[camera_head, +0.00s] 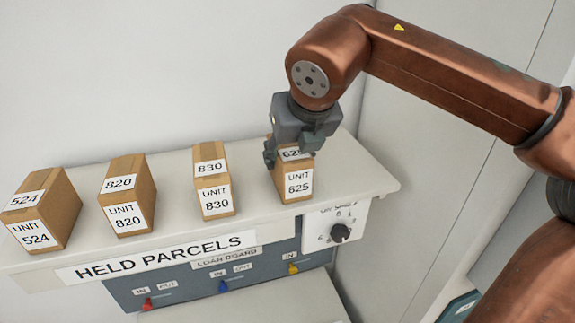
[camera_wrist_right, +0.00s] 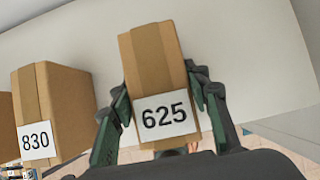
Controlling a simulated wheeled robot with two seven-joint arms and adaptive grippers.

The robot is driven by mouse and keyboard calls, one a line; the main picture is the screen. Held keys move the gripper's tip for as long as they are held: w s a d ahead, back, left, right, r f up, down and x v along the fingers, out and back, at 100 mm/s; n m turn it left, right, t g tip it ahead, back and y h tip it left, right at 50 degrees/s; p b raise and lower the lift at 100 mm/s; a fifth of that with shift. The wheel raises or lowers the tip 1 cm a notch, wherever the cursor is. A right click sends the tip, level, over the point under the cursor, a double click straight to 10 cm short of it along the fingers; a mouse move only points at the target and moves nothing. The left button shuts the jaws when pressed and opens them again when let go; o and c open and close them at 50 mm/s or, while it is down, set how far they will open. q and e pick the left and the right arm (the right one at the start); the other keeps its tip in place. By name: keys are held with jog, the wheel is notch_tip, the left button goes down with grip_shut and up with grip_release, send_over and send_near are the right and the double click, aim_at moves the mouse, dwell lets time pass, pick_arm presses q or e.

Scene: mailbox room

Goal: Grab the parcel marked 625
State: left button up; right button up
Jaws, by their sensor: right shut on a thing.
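The parcel marked 625 (camera_head: 298,185) is a brown box with white labels, upright at the right end of the held parcels shelf (camera_head: 365,183). My right gripper (camera_head: 295,152) comes down on it from above, with its fingers on either side of the box. In the right wrist view the parcel (camera_wrist_right: 155,62) sits between the two fingers (camera_wrist_right: 163,110), which are shut on it. I cannot tell whether it is lifted off the shelf. My left gripper is in neither view.
Parcels 830 (camera_head: 214,184), 820 (camera_head: 128,196) and 524 (camera_head: 42,213) stand in a row to the left on the shelf. Below the shelf are a loan board (camera_head: 220,278) with coloured knobs and a white panel with a black dial (camera_head: 340,233). A wall stands behind.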

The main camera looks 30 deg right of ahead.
jog(key=c, duration=0.9)
jog(key=shift+o, duration=0.2)
